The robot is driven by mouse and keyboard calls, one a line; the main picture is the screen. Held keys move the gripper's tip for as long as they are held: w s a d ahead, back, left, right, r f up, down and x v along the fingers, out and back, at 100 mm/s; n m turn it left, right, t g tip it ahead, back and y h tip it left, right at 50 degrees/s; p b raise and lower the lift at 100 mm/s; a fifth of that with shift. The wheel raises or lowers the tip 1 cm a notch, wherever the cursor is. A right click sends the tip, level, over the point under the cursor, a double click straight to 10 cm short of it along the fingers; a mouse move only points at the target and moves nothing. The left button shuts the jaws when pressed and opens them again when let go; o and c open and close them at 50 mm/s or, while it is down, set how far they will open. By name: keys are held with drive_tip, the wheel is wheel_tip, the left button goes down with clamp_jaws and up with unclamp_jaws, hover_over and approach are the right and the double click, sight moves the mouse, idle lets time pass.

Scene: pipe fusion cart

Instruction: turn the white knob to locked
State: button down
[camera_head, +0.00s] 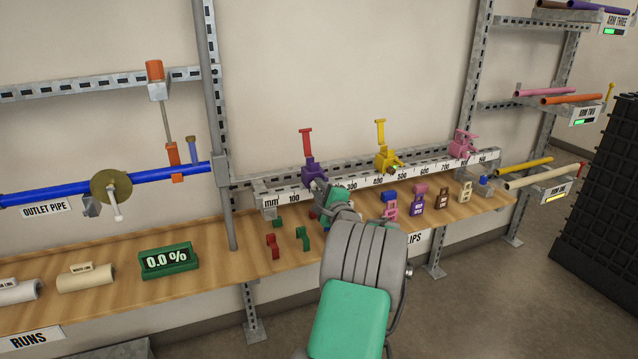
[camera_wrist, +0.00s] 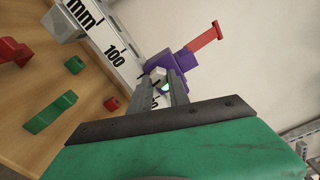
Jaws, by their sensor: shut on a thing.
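The purple clamp (camera_head: 313,173) with a red upright handle sits on the measuring rail, between the 100 and 300 marks. It also shows in the wrist view (camera_wrist: 178,66). A small white knob (camera_wrist: 157,75) is on the near side of the clamp. My gripper (camera_head: 321,186) reaches up to the clamp's front. In the wrist view its fingers (camera_wrist: 163,88) are shut on the white knob and hide part of it. The knob's lock marking cannot be read; in the head view my gripper covers most of the knob.
The measuring rail (camera_head: 282,196) also carries a yellow clamp (camera_head: 387,158) and a pink clamp (camera_head: 463,144) to the right. Red and green blocks (camera_head: 303,238) and several coloured clips (camera_head: 417,199) stand on the wooden bench (camera_head: 215,262). A steel post (camera_head: 220,150) rises at left.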

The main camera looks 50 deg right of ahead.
drive_tip(key=shift+m+p, duration=0.35)
drive_tip(key=shift+m, duration=0.25)
drive_tip(key=shift+f, duration=0.1)
drive_tip(key=c, duration=1.5)
unclamp_jaws()
